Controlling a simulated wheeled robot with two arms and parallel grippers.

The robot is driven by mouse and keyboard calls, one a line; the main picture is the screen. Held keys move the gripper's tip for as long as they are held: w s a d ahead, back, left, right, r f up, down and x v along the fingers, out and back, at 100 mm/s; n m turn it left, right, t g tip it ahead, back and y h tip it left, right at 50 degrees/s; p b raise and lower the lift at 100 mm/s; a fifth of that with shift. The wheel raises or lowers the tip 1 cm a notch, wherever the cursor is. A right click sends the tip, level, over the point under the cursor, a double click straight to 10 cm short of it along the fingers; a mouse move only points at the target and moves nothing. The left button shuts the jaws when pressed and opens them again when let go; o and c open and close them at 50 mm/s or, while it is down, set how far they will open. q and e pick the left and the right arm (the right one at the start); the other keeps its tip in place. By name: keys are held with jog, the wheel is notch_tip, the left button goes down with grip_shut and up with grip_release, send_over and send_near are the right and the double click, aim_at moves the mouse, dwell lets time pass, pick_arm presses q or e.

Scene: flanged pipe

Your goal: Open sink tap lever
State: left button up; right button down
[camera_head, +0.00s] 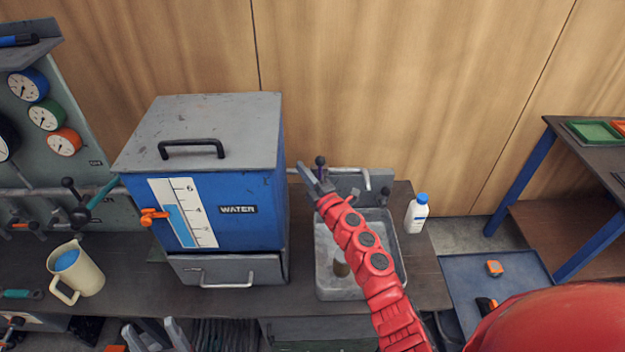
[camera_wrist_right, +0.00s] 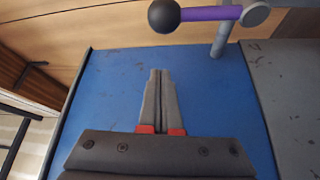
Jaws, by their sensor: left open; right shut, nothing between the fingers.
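The sink tap lever shows in the right wrist view as a purple bar (camera_wrist_right: 212,13) with a black ball knob (camera_wrist_right: 165,16), joined to a grey tap post (camera_wrist_right: 221,40). In the head view the knob (camera_head: 320,160) shows above my right gripper (camera_head: 307,172), at the back left of the grey sink (camera_head: 398,250). My right gripper is shut and empty; its fingertips (camera_wrist_right: 160,72) show below the lever in the wrist picture, with a visible gap. My left gripper (camera_head: 153,332) is open and empty at the bottom left of the head view.
A blue water tank (camera_head: 220,205) stands left of the sink, close to my right gripper. A white bottle (camera_head: 416,215) stands right of the sink. A cream jug (camera_head: 85,275) stands at left. A side table (camera_head: 560,150) is at far right.

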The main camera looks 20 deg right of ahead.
aim_at(320, 170)
jog(key=d, duration=0.2)
jog(key=w+d, duration=0.1)
jog(key=shift+d+f, duration=0.25)
jog(key=shift+f, duration=0.1)
jog(key=shift+d, duration=0.1)
jog(key=shift+d+m+b, duration=0.25)
jog(key=shift+m+b, duration=0.15)
